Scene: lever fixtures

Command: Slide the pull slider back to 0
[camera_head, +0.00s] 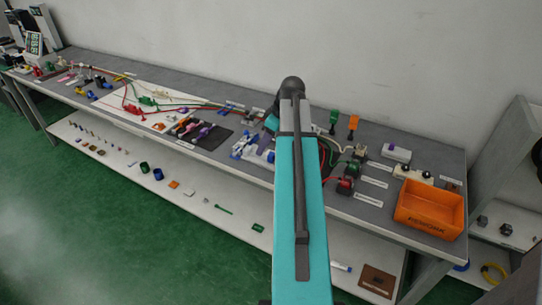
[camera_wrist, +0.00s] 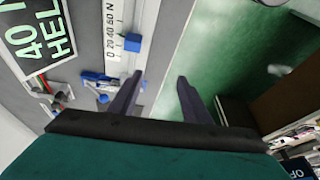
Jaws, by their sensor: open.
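In the wrist view, the pull slider's blue block (camera_wrist: 132,43) stands on a narrow pale strip at the bench's front edge. A white scale (camera_wrist: 111,30) with numbers from 0 and an N runs beside it. The block is level with the low-number end; its exact reading is too small to tell. My gripper (camera_wrist: 160,78) is open, its two dark fingers apart with nothing between them. The block lies beyond the left fingertip and a little left of it, apart from it in the picture. In the head view, my arm hides the gripper.
Blue and white fixture parts (camera_wrist: 97,80) lie left of the fingers. A large black label (camera_wrist: 38,38) lies farther left. In the head view, an orange bin (camera_head: 430,208) and several lever fixtures stand on the bench at right.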

